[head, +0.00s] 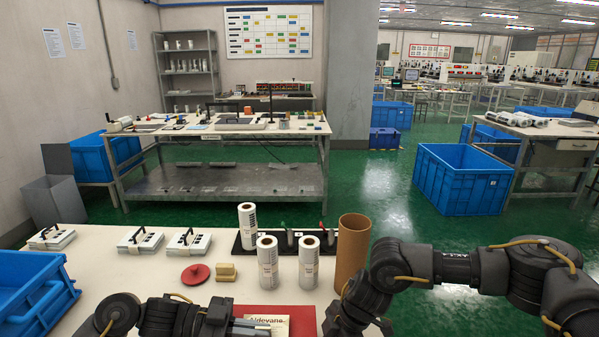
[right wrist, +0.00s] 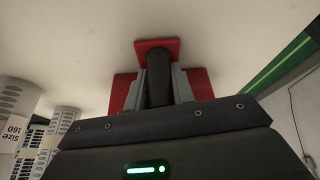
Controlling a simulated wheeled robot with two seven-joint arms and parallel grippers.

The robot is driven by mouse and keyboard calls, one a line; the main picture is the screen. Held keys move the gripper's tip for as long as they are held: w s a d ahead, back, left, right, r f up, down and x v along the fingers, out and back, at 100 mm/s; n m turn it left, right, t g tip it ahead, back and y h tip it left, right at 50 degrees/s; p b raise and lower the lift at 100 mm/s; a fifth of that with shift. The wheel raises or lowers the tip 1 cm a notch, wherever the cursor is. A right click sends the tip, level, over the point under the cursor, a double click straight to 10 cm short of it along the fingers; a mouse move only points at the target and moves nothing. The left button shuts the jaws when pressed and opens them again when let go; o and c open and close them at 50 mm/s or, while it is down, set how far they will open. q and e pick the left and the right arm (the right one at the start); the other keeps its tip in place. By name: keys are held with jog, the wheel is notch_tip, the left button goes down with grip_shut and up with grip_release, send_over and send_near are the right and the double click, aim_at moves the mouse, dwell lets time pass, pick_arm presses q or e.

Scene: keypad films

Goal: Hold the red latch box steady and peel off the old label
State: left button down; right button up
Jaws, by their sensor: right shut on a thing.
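The red latch box (head: 303,315) is at the bottom edge of the head view, partly cut off. A cream label (head: 272,326) with dark lettering lies on its top. My left gripper (head: 230,322) is at the box's left side; its fingertips are not clear, so open or shut cannot be told. My right gripper (right wrist: 158,84) is shut around a dark upright part with red pieces (right wrist: 157,44) beyond and behind it, seemingly the box's handle. In the head view the right gripper is mostly out of sight beside the box.
Label rolls (head: 268,262) and a brown tube (head: 352,255) stand just behind the box. A red disc (head: 195,274) and a tan block (head: 226,271) lie to the left. A blue crate (head: 35,290) is at far left. Bare table (head: 110,275) lies between.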

pick_arm(q)
jog(key=shift+r, duration=3.9)
pick_arm(e)
jog(key=o, duration=1.1)
jog(key=shift+v, duration=4.5)
pick_arm(q)
jog(key=shift+r, duration=0.1)
pick_arm(e)
jog(key=shift+r, duration=0.1)
